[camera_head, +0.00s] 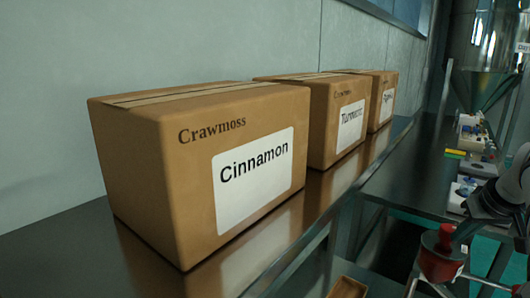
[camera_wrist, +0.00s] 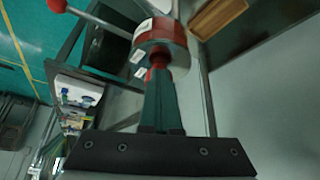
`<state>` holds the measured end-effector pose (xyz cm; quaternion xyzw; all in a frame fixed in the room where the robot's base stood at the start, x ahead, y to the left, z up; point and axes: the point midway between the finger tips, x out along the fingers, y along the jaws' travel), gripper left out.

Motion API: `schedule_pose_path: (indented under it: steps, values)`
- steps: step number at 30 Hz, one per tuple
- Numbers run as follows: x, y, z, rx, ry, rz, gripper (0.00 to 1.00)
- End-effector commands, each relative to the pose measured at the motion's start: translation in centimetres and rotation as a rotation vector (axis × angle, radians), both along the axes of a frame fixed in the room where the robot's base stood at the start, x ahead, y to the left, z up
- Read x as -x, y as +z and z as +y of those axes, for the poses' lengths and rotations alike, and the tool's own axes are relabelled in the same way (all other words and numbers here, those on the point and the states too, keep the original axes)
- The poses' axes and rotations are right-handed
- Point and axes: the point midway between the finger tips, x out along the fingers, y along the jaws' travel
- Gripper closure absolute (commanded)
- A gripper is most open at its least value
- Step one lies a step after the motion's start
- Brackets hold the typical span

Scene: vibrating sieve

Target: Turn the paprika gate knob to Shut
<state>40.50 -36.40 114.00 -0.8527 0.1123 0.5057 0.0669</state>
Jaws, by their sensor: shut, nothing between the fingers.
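The label text is too small to read. My gripper (camera_wrist: 158,76) is shut, its narrow fingers pointing at the red hub; I cannot tell whether they touch it. In the head view, a red part (camera_head: 440,243) shows at the lower right beside my arm; my fingertips are not clear there.
A red ball on a rod (camera_wrist: 57,5) is at the wrist view's upper left, and a wooden tray (camera_wrist: 217,16) at upper right. Cardboard boxes, including a Cinnamon box (camera_head: 200,165), stand on a dark shelf (camera_head: 60,262). A clear hopper (camera_head: 490,85) is at the far right.

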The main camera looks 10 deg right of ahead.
Motion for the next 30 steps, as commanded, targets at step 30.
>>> schedule_pose_path:
  steps: [30]
  values:
    - [0.7, 6.0, 0.4, 0.0, 0.0, 0.0, 1.0]
